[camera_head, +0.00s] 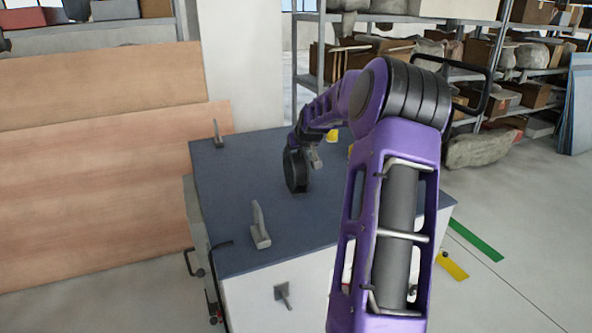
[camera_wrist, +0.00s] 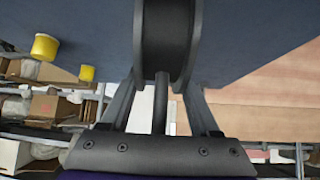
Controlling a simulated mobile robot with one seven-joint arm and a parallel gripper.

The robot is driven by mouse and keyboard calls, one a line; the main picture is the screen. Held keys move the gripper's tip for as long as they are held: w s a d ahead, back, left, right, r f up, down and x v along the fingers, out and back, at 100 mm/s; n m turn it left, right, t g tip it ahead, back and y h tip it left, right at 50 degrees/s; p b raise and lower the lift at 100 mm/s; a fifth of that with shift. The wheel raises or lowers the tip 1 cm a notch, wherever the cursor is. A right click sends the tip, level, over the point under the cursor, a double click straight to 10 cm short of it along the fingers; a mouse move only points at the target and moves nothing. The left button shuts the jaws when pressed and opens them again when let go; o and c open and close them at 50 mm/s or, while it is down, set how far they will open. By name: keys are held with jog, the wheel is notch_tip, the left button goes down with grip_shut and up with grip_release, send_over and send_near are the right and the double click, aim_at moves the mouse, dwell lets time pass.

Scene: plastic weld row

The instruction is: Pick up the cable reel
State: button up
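The cable reel (camera_head: 297,169) is black and stands on its rim on the dark blue top of the workbench (camera_head: 225,188). Its wound core and two flanges fill the top middle of the wrist view (camera_wrist: 168,40). My gripper (camera_wrist: 163,88) is at the reel, with one grey finger along each side of it. The fingertips are hidden by the flanges, so I cannot tell whether they press on the reel. A thin grey bar (camera_wrist: 160,103) shows between the fingers, below the reel. I see no clear gap under the reel in the head view.
Grey clamps stand on the bench, one at the front left (camera_head: 260,227) and one at the back left corner (camera_head: 217,133). Small yellow cylinders (camera_wrist: 44,47) are on the bench. Large brown panels (camera_head: 95,170) stand at left. Loaded shelves (camera_head: 480,70) are behind.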

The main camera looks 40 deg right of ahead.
grip_shut()
